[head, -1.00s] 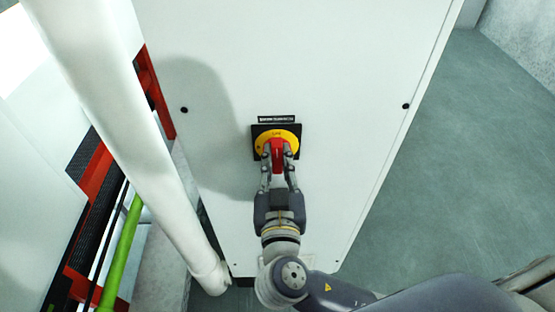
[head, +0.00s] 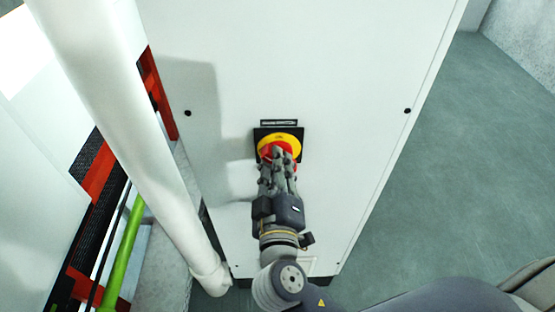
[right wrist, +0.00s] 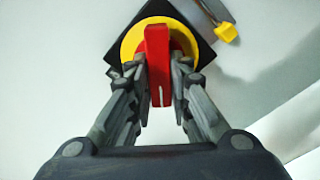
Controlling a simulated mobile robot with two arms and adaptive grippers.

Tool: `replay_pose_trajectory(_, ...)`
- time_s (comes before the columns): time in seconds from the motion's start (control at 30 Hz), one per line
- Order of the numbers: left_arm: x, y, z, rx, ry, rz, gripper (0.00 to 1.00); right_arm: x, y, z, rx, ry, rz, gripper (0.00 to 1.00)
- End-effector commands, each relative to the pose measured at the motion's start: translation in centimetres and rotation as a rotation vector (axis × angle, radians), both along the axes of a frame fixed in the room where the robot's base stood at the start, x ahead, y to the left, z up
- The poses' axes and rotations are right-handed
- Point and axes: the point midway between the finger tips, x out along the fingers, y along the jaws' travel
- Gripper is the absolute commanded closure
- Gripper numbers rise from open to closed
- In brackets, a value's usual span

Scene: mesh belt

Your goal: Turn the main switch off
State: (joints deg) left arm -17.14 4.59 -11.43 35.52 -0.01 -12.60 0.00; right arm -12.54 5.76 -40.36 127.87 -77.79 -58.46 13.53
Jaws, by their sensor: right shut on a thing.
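The main switch is on the front of a white cabinet: a yellow dial (head: 288,139) on a black square plate (head: 258,134), with a red handle (head: 270,151). In the right wrist view the red handle (right wrist: 158,45) stands out in front of the yellow ring (right wrist: 129,42). My right gripper (head: 278,160) is shut on the red handle, one finger on each side of it, as the right wrist view also shows. In the head view the fingers hide most of the handle. My left gripper is not in view.
The white cabinet front (head: 350,60) is flat around the switch. A thick white pipe (head: 130,130) runs down at the left, beside red frames and a green pipe (head: 122,255). Open grey floor (head: 450,170) lies to the right.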

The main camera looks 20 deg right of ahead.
Motion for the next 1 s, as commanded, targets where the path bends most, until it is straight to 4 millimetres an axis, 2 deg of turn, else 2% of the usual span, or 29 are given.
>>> replay_pose_trajectory(0.6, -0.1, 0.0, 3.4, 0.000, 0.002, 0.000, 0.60, 0.1, 0.1, 0.0, -0.532, 0.148, -0.003, 1.00)
replay_pose_trajectory(1.0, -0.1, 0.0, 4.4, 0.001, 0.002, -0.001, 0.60, 0.2, 0.1, -0.2, -0.706, 0.198, -0.004, 1.00)
